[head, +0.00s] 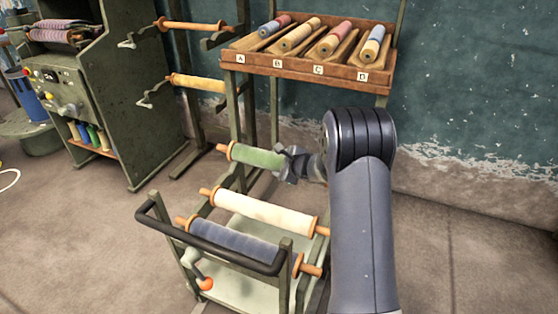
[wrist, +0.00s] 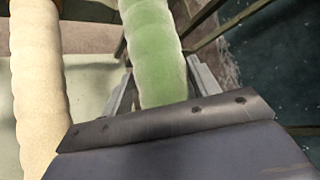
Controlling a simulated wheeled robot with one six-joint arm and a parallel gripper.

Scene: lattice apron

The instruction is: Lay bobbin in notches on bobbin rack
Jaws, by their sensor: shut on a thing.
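My gripper (head: 290,166) is shut on a green bobbin (head: 253,156), near its right end in the head view. The bobbin lies roughly level, its orange left end free and its right end hidden by my gripper. In the wrist view the green bobbin (wrist: 157,45) runs between the two fingers. A green metal rack (head: 176,120) stands at the back left, with hooked arms. It carries a thin orange bobbin (head: 193,26) above and a yellowish bobbin (head: 198,82) below. I cannot tell whether the green bobbin touches any support.
A cart (head: 284,270) with a black handle (head: 205,246) stands in front, carrying a cream bobbin (head: 264,212) and a blue-grey bobbin (head: 235,242). A wooden tray (head: 308,68) labelled A to D is behind. A machine cabinet (head: 105,90) is left. Floor at right is clear.

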